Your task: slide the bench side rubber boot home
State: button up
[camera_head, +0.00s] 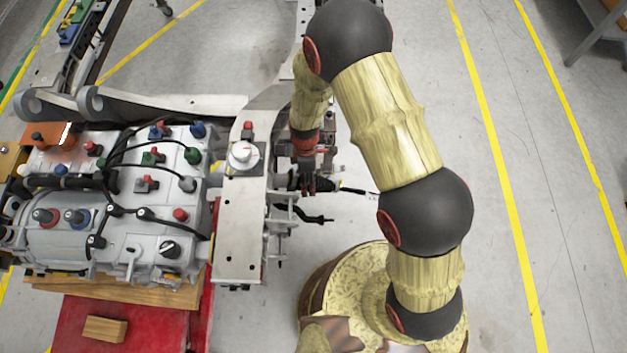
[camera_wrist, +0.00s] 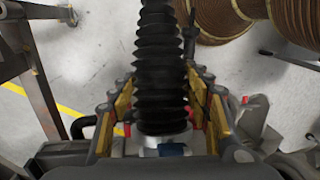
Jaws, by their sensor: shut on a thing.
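The rubber boot (camera_wrist: 160,75) is black and ribbed. In the wrist view it runs from the top edge down between the fingers of my gripper (camera_wrist: 160,104). My gripper is shut on it, with yellow pads on either side. Below the boot's lower end is a pale metal collar (camera_wrist: 152,143) with a blue part (camera_wrist: 172,150). I cannot tell whether the boot touches the collar. In the head view my gripper (camera_head: 308,178) is just right of the grey chassis rail (camera_head: 238,215), and the dark boot (camera_head: 322,184) shows only partly beside it.
A grey gearbox-like unit (camera_head: 140,245) with cables and coloured caps stands left of the rail. A red bench surface (camera_head: 75,325) holds a wooden block (camera_head: 105,329). A black hooked part (camera_head: 313,217) sticks out below my gripper.

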jog(key=shift+w+a+r, duration=0.1)
jog(key=o, duration=1.6)
jog(key=shift+o, duration=0.4)
jog(key=r, duration=0.4)
jog(key=w+r, duration=0.1)
jog(key=r, duration=0.2)
jog(key=w+r, duration=0.1)
jog(key=r, duration=0.3)
jog(key=shift+r, duration=0.35)
